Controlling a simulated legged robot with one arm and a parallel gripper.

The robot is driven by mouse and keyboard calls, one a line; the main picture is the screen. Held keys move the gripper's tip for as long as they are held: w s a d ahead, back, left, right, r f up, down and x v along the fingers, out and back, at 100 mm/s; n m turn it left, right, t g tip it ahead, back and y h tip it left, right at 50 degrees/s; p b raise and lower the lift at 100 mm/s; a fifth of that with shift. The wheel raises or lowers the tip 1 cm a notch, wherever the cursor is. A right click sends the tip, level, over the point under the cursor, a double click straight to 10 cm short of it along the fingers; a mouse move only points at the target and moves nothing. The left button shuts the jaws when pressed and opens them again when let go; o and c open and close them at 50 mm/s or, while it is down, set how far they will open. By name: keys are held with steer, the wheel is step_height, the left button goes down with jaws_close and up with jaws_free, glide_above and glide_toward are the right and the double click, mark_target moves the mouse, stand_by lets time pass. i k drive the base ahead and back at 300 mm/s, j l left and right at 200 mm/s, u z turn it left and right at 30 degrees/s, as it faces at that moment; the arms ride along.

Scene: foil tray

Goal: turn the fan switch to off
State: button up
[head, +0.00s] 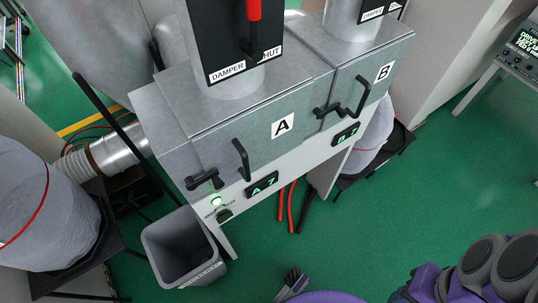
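A small dark switch (224,215) sits on the lower front of the grey metal cabinet (255,165), just below a lit green lamp (216,201). I take it to be the fan switch; its label and exact setting are too small to read. Purple and grey parts of my own body show at the lower right, well apart from the switch.
Doors A (282,126) and B (384,72) have black handles. A grey bin (183,250) stands below left of the switch. A red damper lever (254,12) is above. Green floor (400,215) is clear at right.

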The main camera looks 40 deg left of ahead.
mark_target(224, 214)
steer(key=k+j+u, duration=0.1)
steer(key=u, duration=1.4)
